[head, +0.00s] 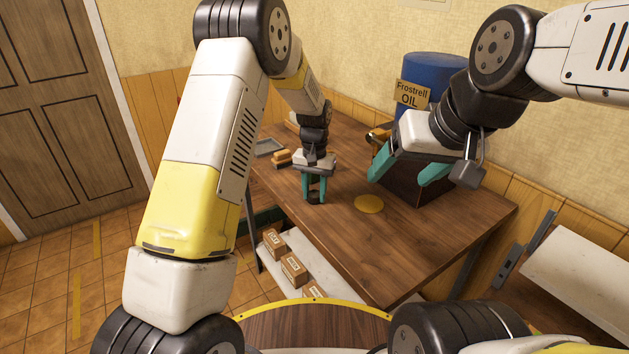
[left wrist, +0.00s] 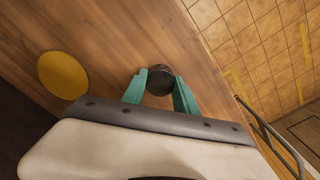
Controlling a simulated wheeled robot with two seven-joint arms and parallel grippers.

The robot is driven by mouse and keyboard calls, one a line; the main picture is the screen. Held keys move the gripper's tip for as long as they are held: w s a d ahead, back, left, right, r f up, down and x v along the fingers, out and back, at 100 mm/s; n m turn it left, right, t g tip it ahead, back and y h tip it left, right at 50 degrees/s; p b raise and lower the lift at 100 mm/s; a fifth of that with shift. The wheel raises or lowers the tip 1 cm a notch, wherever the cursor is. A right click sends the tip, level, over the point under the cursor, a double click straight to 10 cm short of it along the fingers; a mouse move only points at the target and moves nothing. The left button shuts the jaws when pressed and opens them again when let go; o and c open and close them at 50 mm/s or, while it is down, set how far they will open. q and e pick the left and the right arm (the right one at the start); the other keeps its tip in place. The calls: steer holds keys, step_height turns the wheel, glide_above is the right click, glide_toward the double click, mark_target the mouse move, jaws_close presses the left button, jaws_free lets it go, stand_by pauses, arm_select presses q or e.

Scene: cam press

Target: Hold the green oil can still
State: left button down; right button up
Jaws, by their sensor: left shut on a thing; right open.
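My left gripper (head: 314,197) is low over the wooden table (head: 345,245), shut on a small dark cylinder (head: 313,198). In the left wrist view the dark round top of the cylinder (left wrist: 160,80) sits between the two teal fingers. Its lower part is mostly hidden, and I see no green on it; I cannot tell whether it is the green oil can. It appears upright at the table top. My right gripper (head: 400,180) is open, with nothing seen between its fingers, above and in front of a dark box (head: 406,190).
A flat yellow disc (head: 369,204) lies right of the left gripper. A blue drum (head: 432,70) labelled Frostrell OIL stands behind the right gripper. Orange-brown blocks (head: 283,158) and a grey tray (head: 268,147) are at the far left. Cartons (head: 293,269) sit below. The table's front is clear.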

mark_target(314, 193)
arm_select(q)
steer(key=c, duration=0.9)
jaws_free()
steer(key=shift+f, duration=0.1)
steer(key=shift+c, duration=0.2)
steer(key=s+a+r+t+h, duration=0.1)
steer(key=s+a+r, duration=0.1)
steer(key=r, duration=0.7)
steer(key=s+a+r, duration=0.2)
steer(key=r, duration=0.8)
steer(key=s+a+r+n+t, duration=0.1)
steer(key=s+a, duration=0.4)
steer(key=s, duration=0.7)
steer(key=s+a+r+n+t+h, duration=0.1)
steer(key=s+a+r+t, duration=0.3)
steer(key=s, duration=0.9)
step_height(314, 193, up, 2)
steer(key=shift+s+a+n, duration=0.15)
steer(key=shift+a+n, duration=0.35)
steer(key=shift+a, duration=0.1)
